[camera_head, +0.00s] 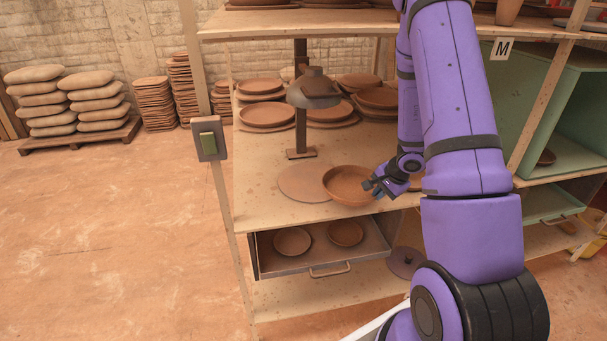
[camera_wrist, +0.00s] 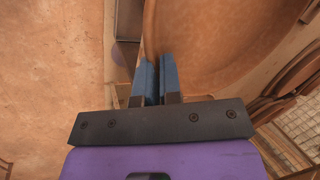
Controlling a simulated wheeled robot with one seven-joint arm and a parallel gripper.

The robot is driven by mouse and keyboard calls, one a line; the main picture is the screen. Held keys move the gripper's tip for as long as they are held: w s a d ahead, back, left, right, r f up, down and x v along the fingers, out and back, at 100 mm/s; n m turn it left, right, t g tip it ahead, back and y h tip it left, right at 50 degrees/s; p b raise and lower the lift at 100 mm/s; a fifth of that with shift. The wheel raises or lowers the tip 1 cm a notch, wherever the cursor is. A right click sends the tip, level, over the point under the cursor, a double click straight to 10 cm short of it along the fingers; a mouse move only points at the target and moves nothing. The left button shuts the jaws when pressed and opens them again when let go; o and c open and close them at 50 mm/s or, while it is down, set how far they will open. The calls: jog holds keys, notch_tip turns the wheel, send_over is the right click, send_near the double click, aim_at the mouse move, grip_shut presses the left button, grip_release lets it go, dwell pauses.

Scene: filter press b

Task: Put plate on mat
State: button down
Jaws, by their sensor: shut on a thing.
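A brown clay plate (camera_head: 349,184) with a raised rim is at the front of the shelf in the head view. My gripper (camera_head: 372,187) is shut on its right rim. In the wrist view the blue fingers (camera_wrist: 155,78) pinch the rim of the plate (camera_wrist: 215,45). A flat round mat (camera_head: 303,184) lies on the shelf to the left, below the press. The plate overlaps the mat's right edge in the picture; I cannot tell whether it touches it or hangs above it.
The press (camera_head: 313,90) stands behind the mat. Stacked plates (camera_head: 266,114) fill the shelf's back. Below, an open drawer (camera_head: 320,262) holds two small dishes. A switch box (camera_head: 208,139) is on the left post. The shelf left of the mat is clear.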

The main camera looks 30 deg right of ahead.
aim_at(337, 186)
jog(key=shift+w+d+r+m, duration=0.1)
jog(key=shift+d+r+m, duration=0.05)
jog(key=shift+d+m, duration=0.4)
jog(key=shift+h, duration=0.3)
jog(key=w+a, duration=0.3)
jog(key=w, duration=0.1)
jog(key=w+a+f, duration=0.1)
jog(key=w+a, duration=0.1)
jog(key=w, duration=0.2)
jog(key=w+a, duration=0.3)
jog(key=w, duration=0.1)
jog(key=shift+w+a+f, duration=0.2)
jog(key=shift+w+a, duration=0.1)
jog(key=shift+f, duration=1.75)
jog(key=c, duration=1.3)
grip_release()
jog(key=shift+f, duration=0.15)
